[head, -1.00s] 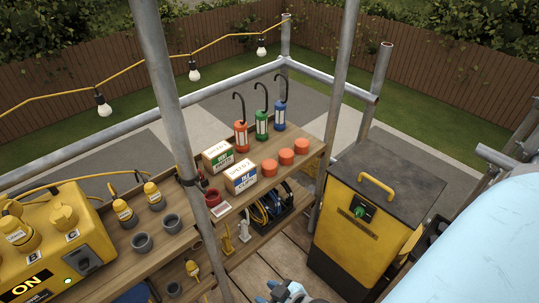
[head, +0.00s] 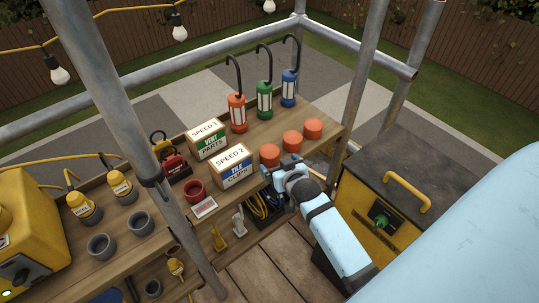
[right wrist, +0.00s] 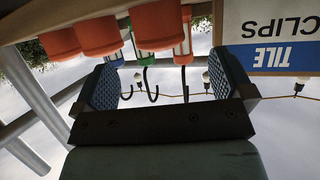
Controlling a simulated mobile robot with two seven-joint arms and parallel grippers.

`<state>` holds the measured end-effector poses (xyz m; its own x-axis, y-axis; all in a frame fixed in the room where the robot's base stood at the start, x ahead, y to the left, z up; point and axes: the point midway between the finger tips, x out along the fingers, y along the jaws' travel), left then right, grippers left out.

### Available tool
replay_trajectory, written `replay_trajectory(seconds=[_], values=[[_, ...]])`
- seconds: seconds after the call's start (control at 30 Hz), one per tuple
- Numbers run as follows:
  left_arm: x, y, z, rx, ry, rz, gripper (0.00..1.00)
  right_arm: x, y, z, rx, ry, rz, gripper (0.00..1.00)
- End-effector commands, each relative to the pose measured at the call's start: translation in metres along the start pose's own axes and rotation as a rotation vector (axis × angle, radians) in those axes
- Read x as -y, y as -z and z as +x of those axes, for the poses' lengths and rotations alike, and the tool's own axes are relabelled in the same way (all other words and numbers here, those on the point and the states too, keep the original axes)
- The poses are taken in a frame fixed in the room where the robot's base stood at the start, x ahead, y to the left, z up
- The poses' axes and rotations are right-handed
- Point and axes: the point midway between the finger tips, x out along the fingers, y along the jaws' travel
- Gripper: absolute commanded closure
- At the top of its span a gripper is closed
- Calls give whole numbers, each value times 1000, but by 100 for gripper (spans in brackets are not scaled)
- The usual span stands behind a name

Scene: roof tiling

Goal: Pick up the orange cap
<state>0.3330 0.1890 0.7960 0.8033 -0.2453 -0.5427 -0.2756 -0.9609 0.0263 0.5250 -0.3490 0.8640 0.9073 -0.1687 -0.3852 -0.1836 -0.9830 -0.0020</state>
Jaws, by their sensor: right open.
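Three orange caps stand in a row on the wooden shelf top: the nearest orange cap (head: 270,154), a middle orange cap (head: 292,140) and a far orange cap (head: 313,129). My right gripper (head: 281,169) is at the shelf's front edge, just in front of the nearest cap. In the right wrist view, which is upside down, its two fingers are apart with nothing between the pads (right wrist: 163,82). The nearest cap (right wrist: 158,22) shows beyond the fingertips, lined up with the gap; the others are off to the left. My left gripper is not in view.
The TILE CLIPS box (head: 231,168) stands close beside the nearest cap. Red, green (head: 264,100) and blue lanterns stand behind the caps. A scaffold pole (head: 120,100) crosses at left. A yellow cabinet (head: 375,210) stands at right.

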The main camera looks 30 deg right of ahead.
Motion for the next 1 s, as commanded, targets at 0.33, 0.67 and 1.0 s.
replay_trajectory(seconds=[0.33, 0.67, 1.0], values=[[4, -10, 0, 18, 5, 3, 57, -1, -1, 34, -1, 1, -1, 1], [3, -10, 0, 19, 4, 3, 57, -2, -5, 77, -1, 1, -1, 1], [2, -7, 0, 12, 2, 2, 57, -2, -6, 78, -1, 2, -1, 20]])
